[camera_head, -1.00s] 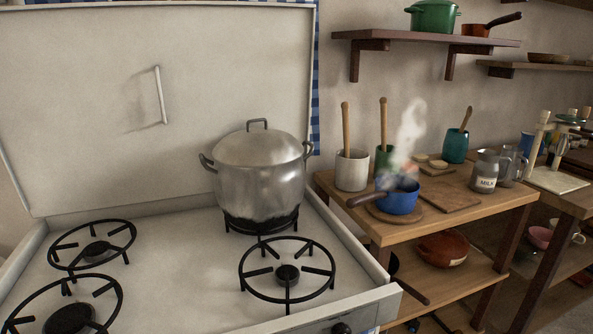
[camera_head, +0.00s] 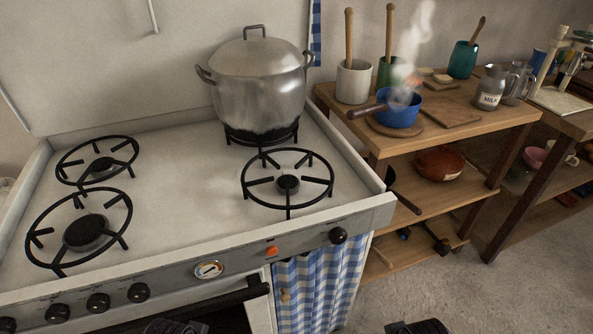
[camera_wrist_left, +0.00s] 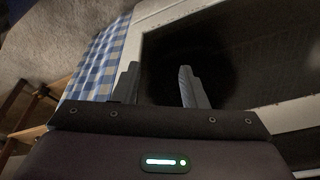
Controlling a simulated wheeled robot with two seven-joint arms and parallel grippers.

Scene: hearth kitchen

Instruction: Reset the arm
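My left gripper (camera_wrist_left: 158,68) is open in the left wrist view, with its two grey fingers apart and nothing between them. It points toward the stove's dark front opening. In the head view only a dark piece of it shows at the bottom edge (camera_head: 175,327), in front of the stove (camera_head: 190,225). A similar dark piece of my right gripper (camera_head: 418,327) shows at the bottom edge, over the floor. Its fingers are cut off, so its opening is hidden.
A lidded steel pot (camera_head: 258,85) stands on the back right burner; the other burners are empty. A blue saucepan (camera_head: 399,108) steams on the wooden side table (camera_head: 470,133). A checked curtain (camera_head: 322,285) hangs beside the dark oven. Floor (camera_head: 480,290) at right is clear.

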